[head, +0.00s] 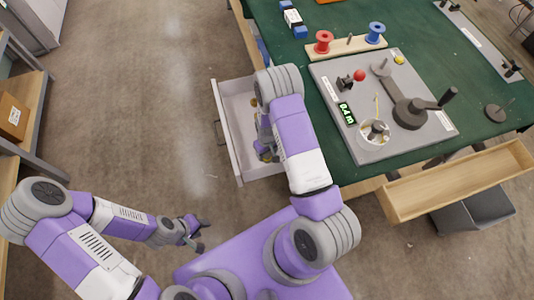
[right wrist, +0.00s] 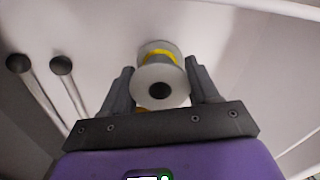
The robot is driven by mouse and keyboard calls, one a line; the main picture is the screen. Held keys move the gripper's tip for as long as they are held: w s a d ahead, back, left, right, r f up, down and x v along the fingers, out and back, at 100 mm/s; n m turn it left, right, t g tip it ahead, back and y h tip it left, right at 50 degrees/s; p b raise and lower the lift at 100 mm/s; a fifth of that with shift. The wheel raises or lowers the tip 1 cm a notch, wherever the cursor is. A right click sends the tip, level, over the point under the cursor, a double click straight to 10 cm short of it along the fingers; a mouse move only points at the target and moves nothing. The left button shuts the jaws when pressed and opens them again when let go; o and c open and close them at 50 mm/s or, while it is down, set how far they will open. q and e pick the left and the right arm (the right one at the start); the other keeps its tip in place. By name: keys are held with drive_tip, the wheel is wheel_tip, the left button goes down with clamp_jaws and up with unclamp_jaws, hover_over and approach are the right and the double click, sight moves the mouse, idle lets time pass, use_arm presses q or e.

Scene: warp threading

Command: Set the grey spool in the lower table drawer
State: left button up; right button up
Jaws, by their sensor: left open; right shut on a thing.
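The grey spool (right wrist: 160,92), with pale grey flanges and a yellow band between them, is between the fingers of my right gripper (right wrist: 159,76), which is shut on it. In the head view my right gripper (head: 265,148) is down inside the open pale drawer (head: 230,134) at the table's left side, partly hidden by my arm. The spool is close to the pale drawer surface in the right wrist view; I cannot tell whether it touches it. My left gripper (head: 192,231) is open and empty over the floor, left of my base.
A red spool (head: 323,41) and a blue spool (head: 375,33) stand on a wooden rack. A grey winding plate (head: 350,85) with a crank lies on the green table (head: 433,45). An open wooden drawer (head: 460,180) sticks out at right. Two dark-ended rods (right wrist: 61,66) rise left of the spool.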

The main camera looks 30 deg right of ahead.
drive_tip(key=shift+f, duration=0.2)
drive_tip(key=o, duration=0.9)
wheel_tip(320, 180, up, 12)
drive_tip(key=p, duration=0.4)
drive_tip(key=shift+r+p, duration=0.15)
drive_tip(key=shift+p, duration=0.15)
drive_tip(key=shift+a, duration=0.1)
